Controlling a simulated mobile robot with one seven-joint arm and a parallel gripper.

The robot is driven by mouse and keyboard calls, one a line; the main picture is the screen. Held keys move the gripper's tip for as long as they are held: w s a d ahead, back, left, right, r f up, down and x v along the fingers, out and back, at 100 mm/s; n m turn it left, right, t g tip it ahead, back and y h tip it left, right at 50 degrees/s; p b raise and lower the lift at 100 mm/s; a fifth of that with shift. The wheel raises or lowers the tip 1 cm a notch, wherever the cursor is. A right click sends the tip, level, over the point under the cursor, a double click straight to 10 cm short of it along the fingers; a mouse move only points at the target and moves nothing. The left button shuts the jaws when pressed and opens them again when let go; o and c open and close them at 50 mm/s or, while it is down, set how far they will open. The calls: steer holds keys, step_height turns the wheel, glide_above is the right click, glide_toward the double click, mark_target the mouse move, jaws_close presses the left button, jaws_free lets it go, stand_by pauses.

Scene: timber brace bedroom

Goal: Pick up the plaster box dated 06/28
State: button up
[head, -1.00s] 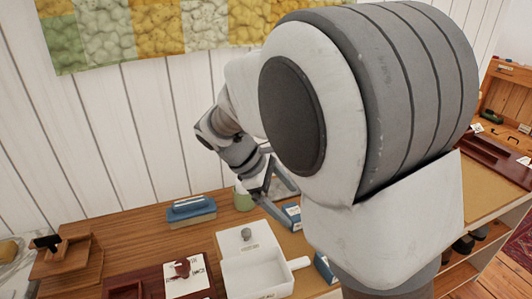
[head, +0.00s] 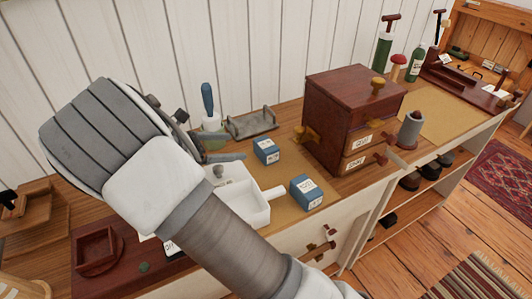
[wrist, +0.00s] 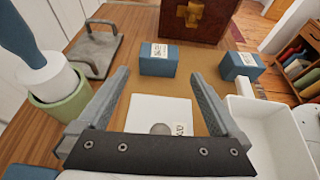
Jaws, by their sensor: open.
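Two small blue boxes with white labels stand on the desk; the label dates are too small to read, so I cannot tell which is 06/28. The farther blue box (head: 266,151) is near the metal tray and shows in the wrist view (wrist: 158,61), ahead between the finger tips. The nearer blue box (head: 307,192) stands by the desk's front edge and shows in the wrist view (wrist: 240,67) right of the fingers. My gripper (wrist: 160,76) is open and empty, above the white lidded container and short of the farther box. In the head view, my arm partly hides it.
A white open tray with a handle (wrist: 262,135) and a knobbed white lid (wrist: 150,112) lie under and beside my gripper. A green pot (wrist: 62,104) with a blue-handled tool and a metal tray (wrist: 95,50) stand left. A dark drawer cabinet (head: 340,95) stands behind the boxes.

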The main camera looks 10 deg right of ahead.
mark_target(264, 145)
steer(key=b+x, duration=0.3)
steer(key=x, duration=0.8)
steer(key=shift+w+d+f, duration=0.15)
steer(key=shift+w+d, duration=0.05)
steer(key=shift+d, duration=0.15)
steer(key=c, duration=1)
